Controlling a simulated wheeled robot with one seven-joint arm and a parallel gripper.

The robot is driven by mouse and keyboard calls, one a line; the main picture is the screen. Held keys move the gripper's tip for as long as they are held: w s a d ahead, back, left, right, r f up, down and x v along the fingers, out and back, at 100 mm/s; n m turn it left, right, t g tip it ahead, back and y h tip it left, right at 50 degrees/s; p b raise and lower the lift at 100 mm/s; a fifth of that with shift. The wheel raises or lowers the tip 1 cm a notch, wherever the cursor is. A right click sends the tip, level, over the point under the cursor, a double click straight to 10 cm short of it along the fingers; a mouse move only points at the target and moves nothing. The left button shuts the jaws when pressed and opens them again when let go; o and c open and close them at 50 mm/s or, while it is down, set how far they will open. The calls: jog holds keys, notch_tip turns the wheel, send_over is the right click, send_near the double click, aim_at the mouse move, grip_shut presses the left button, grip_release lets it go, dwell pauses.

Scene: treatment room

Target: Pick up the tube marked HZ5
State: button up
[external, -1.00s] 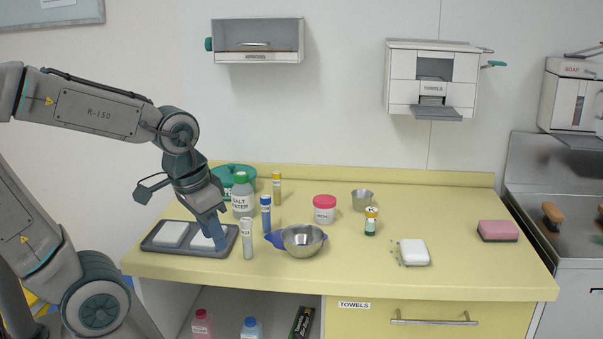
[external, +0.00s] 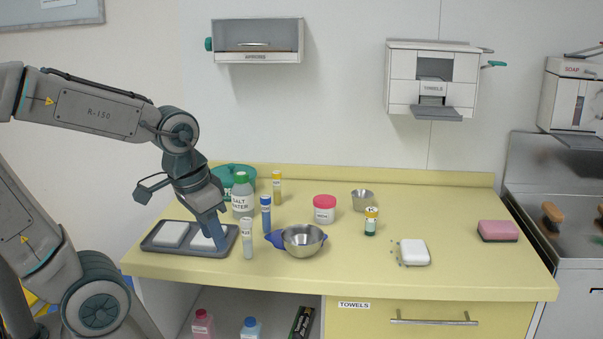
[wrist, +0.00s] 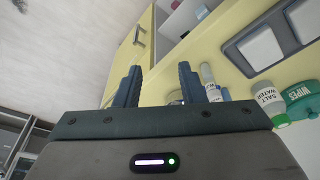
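Three slim tubes stand upright on the yellow counter: a white-capped one (external: 247,240) at the front, a blue-capped one (external: 265,214) behind it and a yellow-capped one (external: 277,188) at the back. Their labels are too small to read surely, so I cannot tell which is HZ5. My gripper (external: 219,241) points down over the right part of the grey tray, just left of the white-capped tube. In the wrist view my gripper (wrist: 160,84) has its fingers wide apart with nothing between them. A white-capped tube (wrist: 209,76) shows just beyond the right finger.
The grey tray (external: 148,245) holds white pads. A salt water bottle (external: 242,204) and teal wipes tub (external: 221,173) stand behind. A metal bowl (external: 302,239) is close right of the tubes. A pink-lidded jar (external: 324,212) and small green-bottomed bottle (external: 371,224) stand farther right.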

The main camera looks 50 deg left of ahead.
jog(key=o, duration=0.3)
